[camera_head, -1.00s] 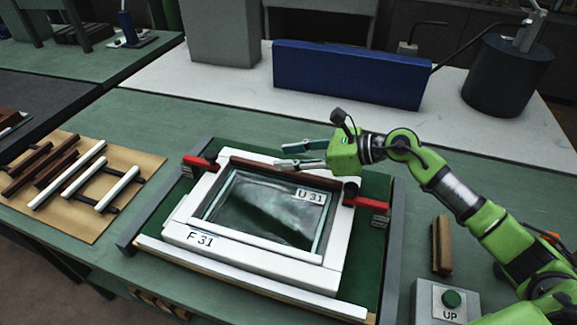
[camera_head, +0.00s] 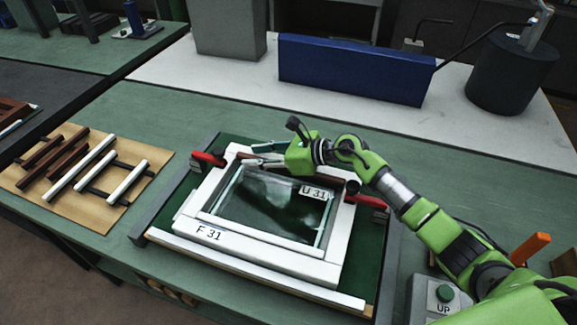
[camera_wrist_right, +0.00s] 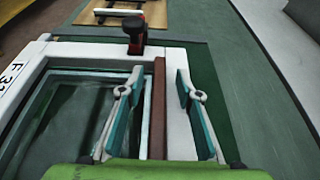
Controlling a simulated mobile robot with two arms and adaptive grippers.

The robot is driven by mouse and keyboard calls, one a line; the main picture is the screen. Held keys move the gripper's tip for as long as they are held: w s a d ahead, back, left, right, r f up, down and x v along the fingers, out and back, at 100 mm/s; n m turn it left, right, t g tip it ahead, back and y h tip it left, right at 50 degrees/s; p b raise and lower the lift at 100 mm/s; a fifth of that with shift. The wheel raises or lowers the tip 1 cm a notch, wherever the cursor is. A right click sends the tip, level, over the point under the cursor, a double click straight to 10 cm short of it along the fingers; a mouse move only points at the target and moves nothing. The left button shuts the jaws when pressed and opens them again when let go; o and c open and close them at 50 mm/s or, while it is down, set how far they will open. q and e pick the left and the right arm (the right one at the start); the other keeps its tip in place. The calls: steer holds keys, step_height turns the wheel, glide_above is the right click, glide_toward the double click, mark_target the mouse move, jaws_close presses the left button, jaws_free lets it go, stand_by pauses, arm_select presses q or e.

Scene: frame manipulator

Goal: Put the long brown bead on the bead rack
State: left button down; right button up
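The long brown bead (camera_wrist_right: 158,105) lies along the far side of the white window frame (camera_head: 315,268), partly hidden by my right gripper in the head view. My right gripper (camera_head: 248,154) is open above that side. In the right wrist view its fingers (camera_wrist_right: 159,72) are spread on either side of the bead, with gaps to both. I cannot tell its exact height above the bead. The bead rack (camera_head: 75,212) is a beige board at the left with dark rails, holding brown and white beads. My left gripper is out of view.
Red clamps (camera_head: 208,158) (camera_head: 368,201) sit at the frame's far corners. Glass (camera_head: 268,205) fills the frame. A grey button box marked UP (camera_head: 441,300) stands at the front right. A blue box (camera_head: 350,70) is behind. The green bench between rack and fixture is clear.

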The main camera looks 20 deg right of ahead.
jaws_close()
